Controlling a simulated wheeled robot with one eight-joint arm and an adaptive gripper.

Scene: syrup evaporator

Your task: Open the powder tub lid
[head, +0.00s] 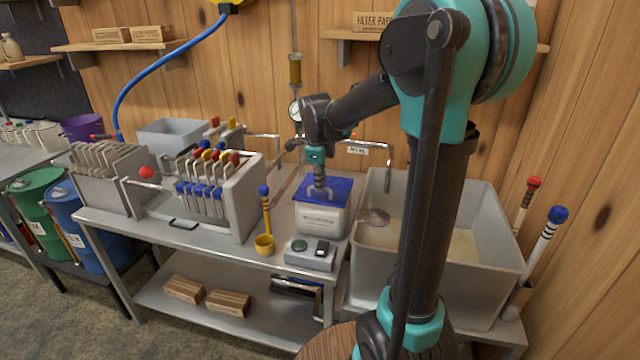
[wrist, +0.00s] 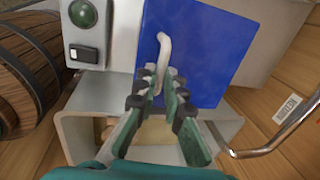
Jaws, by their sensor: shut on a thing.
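The powder tub (head: 320,221) is a white box with a printed label, standing on the steel bench. Its blue lid (head: 340,188) lies over the top and looks closed. In the wrist view the blue lid (wrist: 205,50) fills the upper middle, with a pale curved handle (wrist: 163,48) on it. My gripper (head: 319,190) reaches down to the lid from above. In the wrist view my gripper (wrist: 160,85) is shut on the near end of the handle. The fingers hide that end of it.
A switch box (head: 310,254) with a green button stands in front of the tub. A yellow ladle (head: 265,240) with a blue-tipped handle is to its left. A large grey basin (head: 480,262) is close on the right. The filter press plates (head: 200,190) stand further left.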

